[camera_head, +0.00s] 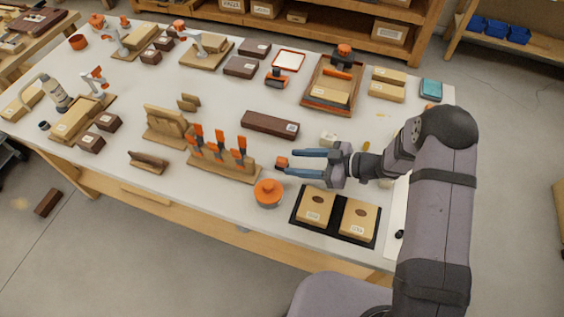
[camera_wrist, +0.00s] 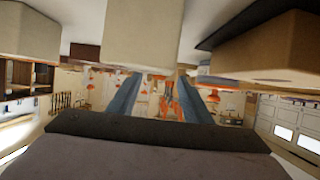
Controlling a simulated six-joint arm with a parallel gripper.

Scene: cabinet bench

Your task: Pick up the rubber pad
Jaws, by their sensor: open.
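I cannot tell for sure which thing is the rubber pad. A flat black mat (camera_head: 333,228) lies near the front right of the bench, with two tan blocks on it. A small teal block (camera_head: 431,89) lies at the far right corner. My gripper (camera_head: 287,162) has its blue fingers apart, pointing left, low above the bench behind the black mat. A small orange piece (camera_head: 282,163) shows at the fingertips; I cannot tell whether it touches them. In the wrist view the two blue fingers (camera_wrist: 158,80) are spread, with nothing visibly clamped between them.
An orange round pot (camera_head: 267,193) stands left of the black mat. A wooden rack with orange-handled tools (camera_head: 222,164) stands left of my gripper. A dark brown block (camera_head: 270,124) lies behind it. A wooden tray (camera_head: 333,84) stands farther back. A tan block (camera_wrist: 140,35) looms close in the wrist view.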

